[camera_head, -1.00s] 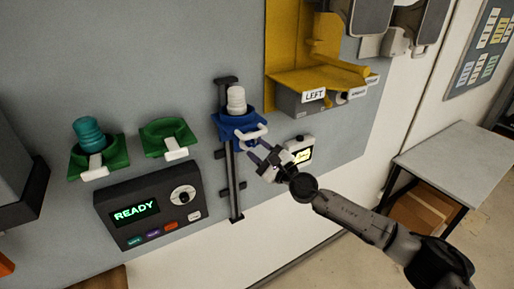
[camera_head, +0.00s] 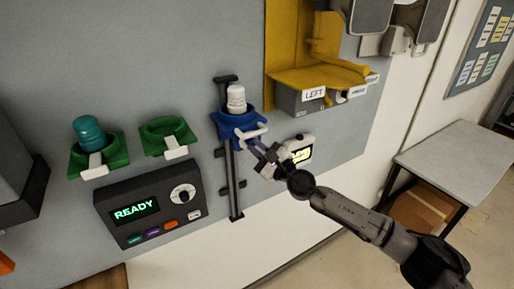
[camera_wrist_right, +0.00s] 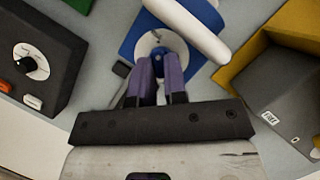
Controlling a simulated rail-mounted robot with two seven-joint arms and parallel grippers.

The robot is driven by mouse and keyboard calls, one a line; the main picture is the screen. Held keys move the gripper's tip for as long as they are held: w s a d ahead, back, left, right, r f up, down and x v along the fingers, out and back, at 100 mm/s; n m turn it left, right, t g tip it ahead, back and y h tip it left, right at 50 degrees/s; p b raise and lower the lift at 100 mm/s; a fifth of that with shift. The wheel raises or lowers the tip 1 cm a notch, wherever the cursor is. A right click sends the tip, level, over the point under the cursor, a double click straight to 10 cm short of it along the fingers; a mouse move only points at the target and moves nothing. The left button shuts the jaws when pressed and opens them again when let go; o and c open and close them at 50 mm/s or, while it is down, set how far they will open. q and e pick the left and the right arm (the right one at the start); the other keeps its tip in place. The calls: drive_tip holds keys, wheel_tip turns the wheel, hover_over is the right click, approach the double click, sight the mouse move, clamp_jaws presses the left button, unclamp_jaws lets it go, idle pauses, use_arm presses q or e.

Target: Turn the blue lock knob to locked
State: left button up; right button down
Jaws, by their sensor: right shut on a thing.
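The blue lock knob (camera_wrist_right: 158,51) sits on a white round plate on the underside of the blue holder (camera_wrist_right: 139,30). In the head view the blue holder (camera_head: 238,127) is on a dark vertical rail, with a white ribbed cylinder (camera_head: 236,97) in it and a white handle (camera_head: 251,132) in front. My right gripper (camera_head: 257,147) is just below that handle. In the wrist view its purple fingers (camera_wrist_right: 159,66) are shut on the blue knob, partly hiding it. The knob's marking cannot be read. My left gripper is not in view.
A white bar (camera_wrist_right: 192,28) crosses close above the fingers in the wrist view. A dark READY panel (camera_head: 148,207) and green holders (camera_head: 168,138) are left. A yellow shelf (camera_head: 318,76) is up right.

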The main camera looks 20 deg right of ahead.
drive_tip(key=shift+m, duration=0.3)
drive_tip(key=m, duration=0.1)
drive_tip(key=m+t, duration=0.1)
drive_tip(key=shift+a+f+m+h, duration=0.1)
drive_tip(key=shift+a+m+h, duration=0.05)
drive_tip(key=shift+m+h, duration=0.15)
drive_tip(key=m+t+h, duration=0.1)
drive_tip(key=m, duration=0.2)
drive_tip(key=shift+a+m+h+b, duration=0.1)
drive_tip(key=shift+m+h+b, duration=0.2)
drive_tip(key=shift+m+h, duration=0.1)
drive_tip(key=m+h, duration=0.1)
drive_tip(key=m, duration=0.2)
drive_tip(key=m+t+h, duration=0.1)
drive_tip(key=m+h, duration=0.1)
drive_tip(key=m, duration=0.1)
drive_tip(key=shift+a+m, duration=0.15)
drive_tip(key=shift+m, duration=0.15)
drive_tip(key=m+h, duration=0.2)
drive_tip(key=m, duration=0.1)
drive_tip(key=m+h+p, duration=0.1)
drive_tip(key=m, duration=0.2)
drive_tip(key=shift+a+h, duration=0.1)
drive_tip(key=shift+h, duration=0.3)
drive_tip(key=shift+r+m+g+h+p, duration=0.1)
drive_tip(key=shift+m+g+h+p, duration=0.35)
drive_tip(key=shift+m, duration=0.9)
drive_tip(key=shift+r+m+g+h+p, duration=0.15)
drive_tip(key=shift+m+h, duration=0.5)
drive_tip(key=shift+m, duration=1)
